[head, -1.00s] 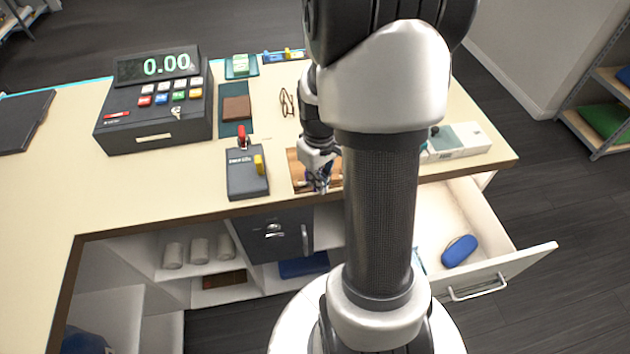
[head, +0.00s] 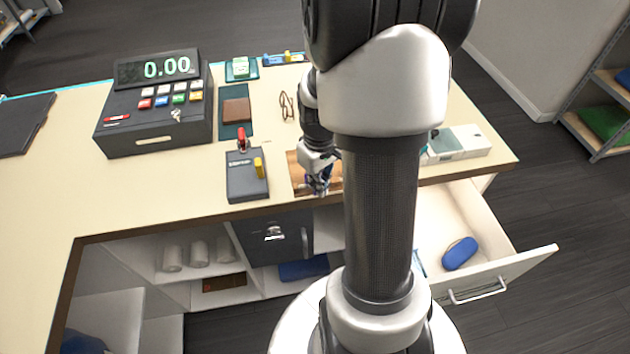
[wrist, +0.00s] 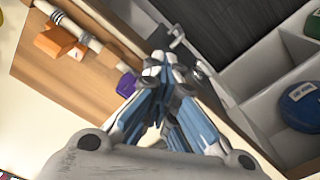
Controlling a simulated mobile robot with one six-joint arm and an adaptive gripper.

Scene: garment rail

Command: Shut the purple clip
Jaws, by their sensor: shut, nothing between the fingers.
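The purple clip (wrist: 126,84) shows in the wrist view on the wooden board, just left of my gripper's fingertips. It is small and partly hidden by the fingers, and I cannot tell whether it is open or shut. My gripper (wrist: 165,72) is shut and empty beside it, near the board's edge; I cannot tell whether it touches the clip. In the head view my gripper (head: 318,186) is over the wooden board (head: 298,172) at the counter's front edge, and the arm hides part of the board.
In the wrist view an orange block (wrist: 54,42) sits by a pale rod (wrist: 80,32) on the board. In the head view a dark card device (head: 247,180) stands left of the board. An open drawer (head: 490,218) holds a blue case (head: 460,253) at right.

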